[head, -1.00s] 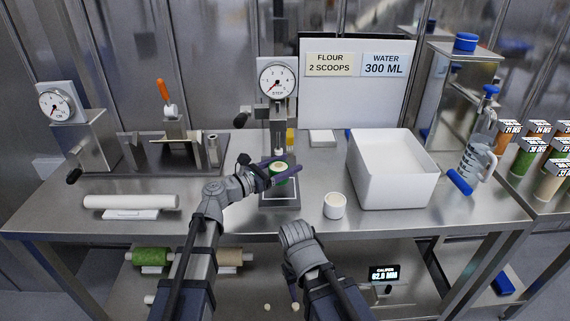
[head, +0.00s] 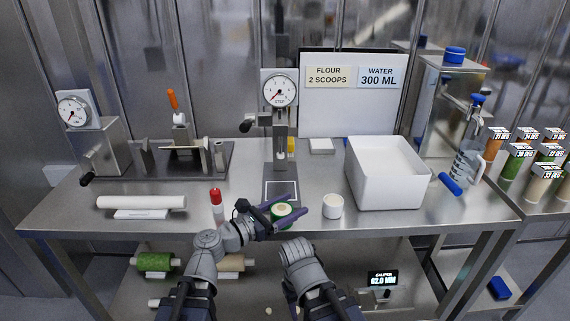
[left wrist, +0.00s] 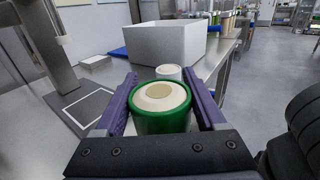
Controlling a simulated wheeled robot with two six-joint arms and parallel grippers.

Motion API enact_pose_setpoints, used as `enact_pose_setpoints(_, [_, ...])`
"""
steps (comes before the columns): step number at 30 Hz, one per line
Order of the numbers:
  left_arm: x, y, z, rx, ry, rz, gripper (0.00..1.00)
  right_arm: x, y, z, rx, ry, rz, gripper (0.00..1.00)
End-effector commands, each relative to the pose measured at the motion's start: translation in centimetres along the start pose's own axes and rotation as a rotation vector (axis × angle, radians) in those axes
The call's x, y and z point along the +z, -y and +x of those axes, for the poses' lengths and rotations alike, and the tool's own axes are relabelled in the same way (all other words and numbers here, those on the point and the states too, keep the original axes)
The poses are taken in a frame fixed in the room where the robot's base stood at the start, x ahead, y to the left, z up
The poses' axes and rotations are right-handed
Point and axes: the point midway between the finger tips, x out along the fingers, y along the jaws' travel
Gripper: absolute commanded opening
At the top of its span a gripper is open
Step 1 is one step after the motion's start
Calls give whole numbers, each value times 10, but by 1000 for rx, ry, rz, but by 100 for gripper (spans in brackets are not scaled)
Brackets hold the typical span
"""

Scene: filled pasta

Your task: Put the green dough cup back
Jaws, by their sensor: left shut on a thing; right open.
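The green dough cup (head: 281,215), a green cup with pale dough inside, sits upright between the fingers of my left gripper (head: 297,206). That gripper is shut on it, near the table's front edge, just in front of the square-marked plate of the press. In the left wrist view the cup (left wrist: 161,118) fills the space between the purple fingers (left wrist: 163,104). A white cup (head: 333,208) with pale contents stands on the table just right of the gripper. My right gripper (head: 299,262) is low in front of the table; its fingers are hidden.
The press with a dial (head: 280,90) stands behind the gripper. A white bin (head: 385,188) is at the right.

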Motion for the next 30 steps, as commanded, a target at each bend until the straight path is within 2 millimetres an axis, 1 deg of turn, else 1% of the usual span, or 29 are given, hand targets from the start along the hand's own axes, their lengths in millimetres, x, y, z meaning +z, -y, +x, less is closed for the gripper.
enact_pose_setpoints(1, [7, 0, 0, 0, 0, 0, 0, 0, -1, -7, 0, 0, 0, 50])
enact_pose_setpoints(5, [24, 0, 0, 0, 0, 0, 0, 2, -2, -24, 0, 0, 0, 50])
enact_pose_setpoints(8, [44, 0, 0, 0, 0, 0, 0, 3, -4, -43, 0, 0, 0, 50])
enact_pose_setpoints(18, [124, 0, 0, 0, 0, 0, 0, 7, -12, -124, 0, 0, 1, 50])
enact_pose_setpoints(21, [139, 0, 0, 0, 0, 0, 0, 8, -13, -138, 0, 0, 1, 50])
enact_pose_setpoints(24, [146, 0, 0, 0, 0, 0, 0, 9, -14, -145, 0, 0, 1, 50])
enact_pose_setpoints(30, [144, 0, 0, 0, 0, 0, 0, 9, -14, -143, 0, 0, 1, 50])
